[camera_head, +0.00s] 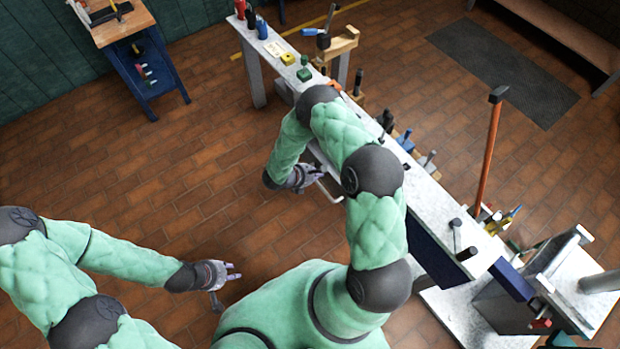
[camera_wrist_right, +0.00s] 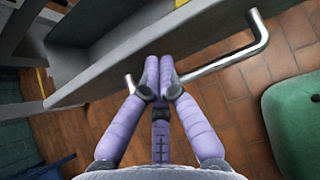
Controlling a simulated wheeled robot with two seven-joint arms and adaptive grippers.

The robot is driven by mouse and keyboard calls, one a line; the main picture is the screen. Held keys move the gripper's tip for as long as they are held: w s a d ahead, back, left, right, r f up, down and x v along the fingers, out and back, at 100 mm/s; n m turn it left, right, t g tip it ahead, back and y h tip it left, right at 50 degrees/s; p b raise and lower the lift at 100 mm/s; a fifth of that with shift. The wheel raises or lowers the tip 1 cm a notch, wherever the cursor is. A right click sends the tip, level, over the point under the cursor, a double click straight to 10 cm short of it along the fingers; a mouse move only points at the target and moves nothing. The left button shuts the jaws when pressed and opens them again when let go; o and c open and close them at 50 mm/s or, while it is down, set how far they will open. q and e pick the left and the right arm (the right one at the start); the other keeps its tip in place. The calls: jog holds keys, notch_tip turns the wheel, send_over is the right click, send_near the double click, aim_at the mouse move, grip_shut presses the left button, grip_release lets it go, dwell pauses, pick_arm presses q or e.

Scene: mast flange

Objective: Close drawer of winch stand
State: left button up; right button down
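The drawer (camera_wrist_right: 85,82) sits on the side of the long grey stand (camera_head: 440,208). In the right wrist view it appears pulled out, with its hollow inside showing. Its bent metal bar handle (camera_wrist_right: 225,60) crosses behind my purple fingers; it also shows in the head view (camera_head: 328,191). My right gripper (camera_wrist_right: 157,68) has its fingertips together at the handle, against or very near the drawer front; whether the bar lies between the fingers is hidden. It is partly hidden in the head view (camera_head: 312,172). My left gripper (camera_head: 230,280) is open and empty above the floor.
Tools line the stand top, including a hammer (camera_head: 457,235) and blue clamp-like pieces (camera_head: 405,140). A long orange-handled tool (camera_head: 490,150) stands upright at right. A blue workbench (camera_head: 145,70) stands at back left. The brick floor left of the stand is clear.

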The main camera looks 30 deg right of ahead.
jog(key=shift+d, duration=0.35)
jog(key=d+b, duration=0.3)
jog(key=d, duration=0.7)
jog(key=shift+w+d, duration=0.25)
jog(key=shift+w, duration=0.2)
jog(key=shift+a, duration=0.1)
